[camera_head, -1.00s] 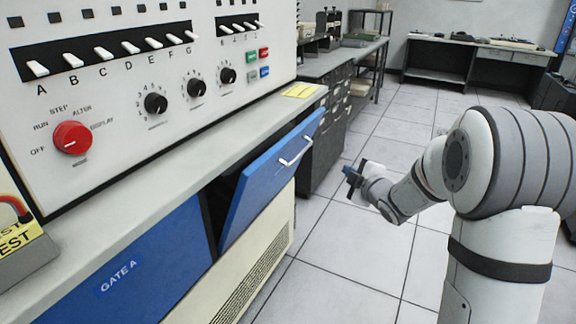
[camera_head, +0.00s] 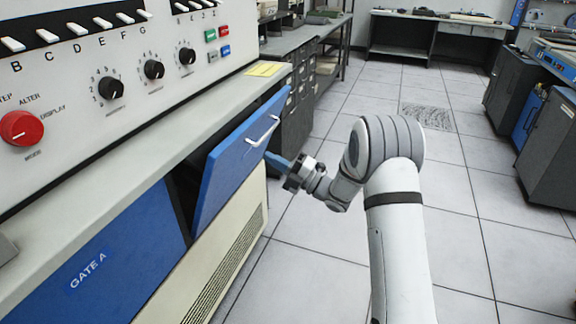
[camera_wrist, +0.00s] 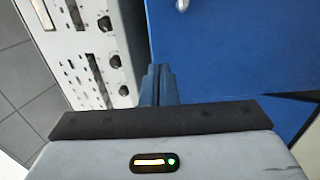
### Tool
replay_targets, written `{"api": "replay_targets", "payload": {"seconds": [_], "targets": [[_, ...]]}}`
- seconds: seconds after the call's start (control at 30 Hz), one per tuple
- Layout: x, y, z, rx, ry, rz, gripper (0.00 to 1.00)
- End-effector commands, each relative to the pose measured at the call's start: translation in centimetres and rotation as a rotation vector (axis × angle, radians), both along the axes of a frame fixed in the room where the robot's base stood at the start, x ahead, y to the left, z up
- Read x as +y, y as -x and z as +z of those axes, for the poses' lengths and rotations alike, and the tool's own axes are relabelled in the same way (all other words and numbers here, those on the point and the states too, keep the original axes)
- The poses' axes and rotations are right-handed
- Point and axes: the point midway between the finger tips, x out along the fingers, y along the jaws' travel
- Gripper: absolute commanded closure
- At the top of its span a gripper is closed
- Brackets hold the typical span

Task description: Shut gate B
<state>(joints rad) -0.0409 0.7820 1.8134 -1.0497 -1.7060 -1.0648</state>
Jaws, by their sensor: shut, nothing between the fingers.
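A blue hinged panel (camera_head: 238,158) with a white bar handle (camera_head: 263,131) is tilted outward at its top, below the console's counter. No label shows on its visible face, beside the shut panel marked GATE A (camera_head: 110,265). My gripper (camera_head: 276,160) is shut and empty, close to the right side of the tilted panel near the handle. In the wrist view the closed fingers (camera_wrist: 159,82) point at the blue panel surface (camera_wrist: 235,60), and a bit of the handle (camera_wrist: 182,5) shows at the top. I cannot tell whether the fingertips touch the panel.
The console (camera_head: 80,90) with switches and knobs stands above a grey counter (camera_head: 130,165). A cream vented panel (camera_head: 235,250) is below the tilted panel. Tiled floor (camera_head: 320,235) is free to the right. Dark cabinets (camera_head: 550,140) stand at the far right.

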Motion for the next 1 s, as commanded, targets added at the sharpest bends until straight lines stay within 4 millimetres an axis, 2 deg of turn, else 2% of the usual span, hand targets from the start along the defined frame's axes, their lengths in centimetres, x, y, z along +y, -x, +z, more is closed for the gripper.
{"api": "replay_targets", "payload": {"seconds": [0.03, 0.2, 0.4, 0.6, 1.0], "targets": [[1.2, -0.3, 0.5, -0.002, 0.000, 0.005, 1.00], [4.2, -1.4, 1.8, -0.001, -0.001, 0.003, 1.00], [6.4, -2.3, 2.7, 0.000, 0.000, 0.001, 1.00], [7.1, -2.5, 3.0, 0.001, 0.001, 0.000, 1.00], [7.1, -3.0, 3.4, 0.005, 0.016, -0.007, 1.00]]}}
